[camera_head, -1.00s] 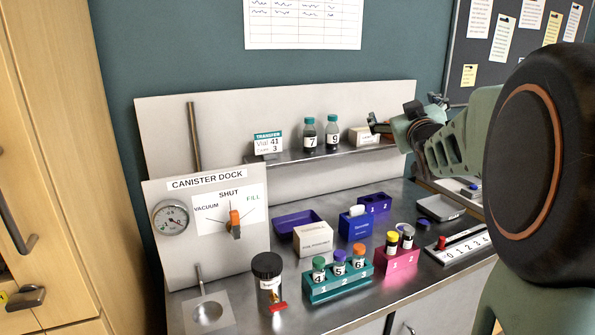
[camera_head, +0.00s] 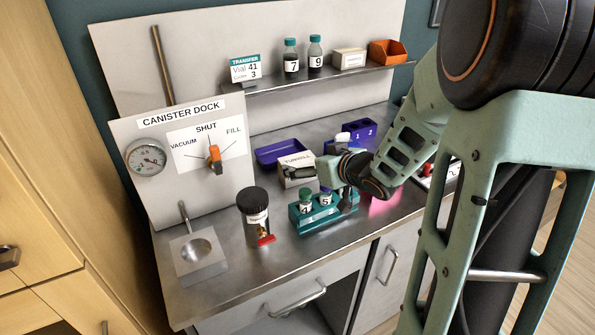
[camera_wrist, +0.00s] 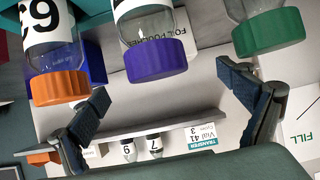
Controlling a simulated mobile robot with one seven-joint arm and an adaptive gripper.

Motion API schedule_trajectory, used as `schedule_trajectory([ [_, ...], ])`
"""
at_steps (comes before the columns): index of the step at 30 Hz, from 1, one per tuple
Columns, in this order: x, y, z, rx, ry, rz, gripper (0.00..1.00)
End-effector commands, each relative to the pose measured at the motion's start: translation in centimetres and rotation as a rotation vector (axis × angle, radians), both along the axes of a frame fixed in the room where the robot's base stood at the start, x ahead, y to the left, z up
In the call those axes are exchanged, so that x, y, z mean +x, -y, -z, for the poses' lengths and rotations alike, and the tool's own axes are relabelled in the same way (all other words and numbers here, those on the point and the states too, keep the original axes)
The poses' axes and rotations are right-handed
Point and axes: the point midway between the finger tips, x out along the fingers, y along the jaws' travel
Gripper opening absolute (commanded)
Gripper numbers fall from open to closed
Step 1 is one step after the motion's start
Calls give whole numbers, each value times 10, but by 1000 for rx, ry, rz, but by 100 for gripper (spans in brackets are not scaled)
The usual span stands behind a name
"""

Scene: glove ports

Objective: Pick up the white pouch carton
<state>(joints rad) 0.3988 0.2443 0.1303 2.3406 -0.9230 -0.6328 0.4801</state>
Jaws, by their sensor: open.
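The white pouch carton (camera_head: 290,181) stands on the steel bench, in front of the purple tray and behind the teal vial rack (camera_head: 318,214). My gripper (camera_head: 338,193) is low over the right part of this rack, to the right of the carton. In the wrist view my gripper (camera_wrist: 165,88) has its fingers wide apart with nothing held between them. That view looks upside down; the carton (camera_wrist: 200,28), with foil pouch lettering, shows partly behind a purple-capped vial (camera_wrist: 155,58). My arm hides part of the rack.
Orange-capped (camera_wrist: 58,87) and green-capped (camera_wrist: 270,32) vials stand close to my fingers. A pink rack (camera_head: 384,206) is partly behind my arm. A canister (camera_head: 254,212) stands left of the teal rack. The shelf (camera_head: 300,77) holds two vials, a small box and an orange bin.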

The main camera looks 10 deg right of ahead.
Motion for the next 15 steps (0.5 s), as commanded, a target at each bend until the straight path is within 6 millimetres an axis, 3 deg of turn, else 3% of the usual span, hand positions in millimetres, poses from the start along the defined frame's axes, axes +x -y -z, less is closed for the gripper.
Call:
schedule_trajectory([
  [15, 44, -19, 27, -2, 1, 1, 95],
])
